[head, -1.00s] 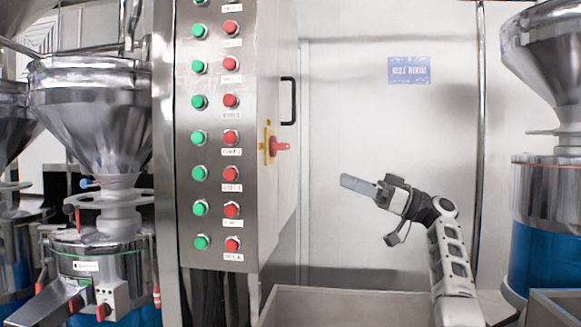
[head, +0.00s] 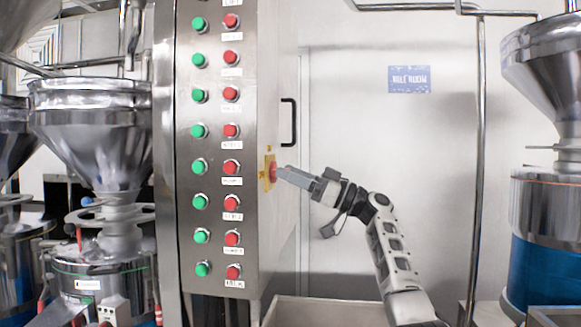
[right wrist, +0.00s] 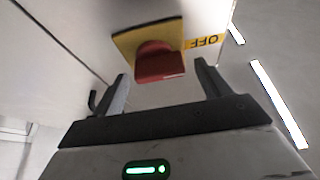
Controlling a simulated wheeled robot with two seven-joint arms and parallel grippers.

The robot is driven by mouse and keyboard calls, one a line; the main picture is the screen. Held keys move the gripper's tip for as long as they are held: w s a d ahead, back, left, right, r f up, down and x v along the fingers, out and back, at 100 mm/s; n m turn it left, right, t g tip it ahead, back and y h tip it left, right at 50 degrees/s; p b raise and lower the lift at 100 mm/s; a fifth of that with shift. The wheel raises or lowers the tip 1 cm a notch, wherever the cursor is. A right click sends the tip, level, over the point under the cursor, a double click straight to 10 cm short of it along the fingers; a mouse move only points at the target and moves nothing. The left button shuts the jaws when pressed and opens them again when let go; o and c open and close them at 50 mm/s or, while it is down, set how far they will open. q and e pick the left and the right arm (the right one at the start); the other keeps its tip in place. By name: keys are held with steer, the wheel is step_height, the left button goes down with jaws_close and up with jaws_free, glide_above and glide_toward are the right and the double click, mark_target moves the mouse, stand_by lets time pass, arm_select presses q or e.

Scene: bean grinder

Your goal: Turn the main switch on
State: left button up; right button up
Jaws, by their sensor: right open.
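The main switch is a red rotary knob (head: 272,174) on a yellow plate (head: 266,165), on the side face of the steel control cabinet (head: 243,250). The knob also shows in the right wrist view (right wrist: 160,62), in front of its yellow plate (right wrist: 123,42), beside a yellow label reading OFF (right wrist: 204,41). My right gripper (head: 280,172) is open, its fingertips close to the knob. In the right wrist view its fingers (right wrist: 160,78) stand left and right of the knob, with gaps on both sides; I cannot tell how deeply the knob sits between them. My left gripper is not in view.
Green buttons (head: 199,131) and red buttons (head: 231,131) line the cabinet's front. A black handle (head: 290,122) juts out above the switch. Steel hoppers (head: 95,110) stand at left and another (head: 552,60) at right.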

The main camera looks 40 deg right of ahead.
steer(key=shift+w+a+r, duration=0.1)
steer(key=shift+w+a, duration=0.1)
steer(key=shift+w, duration=0.05)
steer(key=c, duration=1)
